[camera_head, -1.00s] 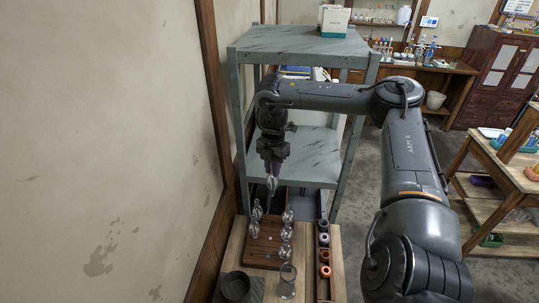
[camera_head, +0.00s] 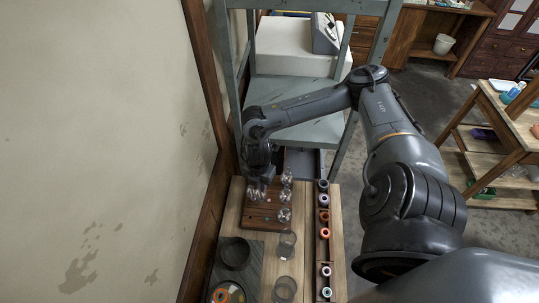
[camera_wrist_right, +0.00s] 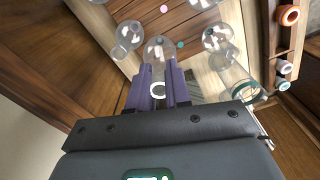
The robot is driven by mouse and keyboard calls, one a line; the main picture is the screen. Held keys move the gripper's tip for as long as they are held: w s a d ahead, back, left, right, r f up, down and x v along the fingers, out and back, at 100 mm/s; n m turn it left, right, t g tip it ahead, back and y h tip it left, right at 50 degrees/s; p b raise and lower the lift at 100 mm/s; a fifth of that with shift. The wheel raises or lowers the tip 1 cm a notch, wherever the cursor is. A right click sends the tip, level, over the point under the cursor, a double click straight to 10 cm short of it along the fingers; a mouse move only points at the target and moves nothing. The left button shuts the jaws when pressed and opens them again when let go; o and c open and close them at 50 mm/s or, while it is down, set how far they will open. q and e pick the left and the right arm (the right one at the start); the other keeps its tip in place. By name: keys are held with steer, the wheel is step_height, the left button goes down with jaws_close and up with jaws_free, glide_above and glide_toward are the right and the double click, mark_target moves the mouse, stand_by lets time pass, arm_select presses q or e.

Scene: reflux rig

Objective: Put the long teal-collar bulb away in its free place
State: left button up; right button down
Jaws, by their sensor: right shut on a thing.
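My right gripper (camera_head: 257,182) is low over the back left of a dark wooden board (camera_head: 262,224). In the right wrist view the purple fingers (camera_wrist_right: 160,80) are shut on a clear glass bulb (camera_wrist_right: 159,49). A whitish ring shows between the fingers; I cannot make out a teal collar. Other clear bulbs stand on the board, several along its right side, one at the front right (camera_head: 284,215). In the right wrist view bulbs flank the held one, left (camera_wrist_right: 127,38) and right (camera_wrist_right: 217,39). A teal dot (camera_wrist_right: 180,44) and a pink dot mark bare board. My left gripper is out of view.
A narrow rack (camera_head: 323,248) with coloured rings runs along the board's right. Clear glass vessels (camera_head: 287,246) and a dark bowl (camera_head: 235,253) stand in front. The wall is close on the left. A grey-green shelf (camera_head: 300,131) stands behind.

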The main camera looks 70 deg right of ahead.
steer(key=w+a+f+b, duration=0.2)
steer(key=w+a, duration=0.1)
steer(key=a, duration=0.2)
steer(key=shift+a, duration=0.15)
stand_by(0.4)
steer(key=shift+n+p, duration=0.3)
steer(key=shift+p, duration=0.05)
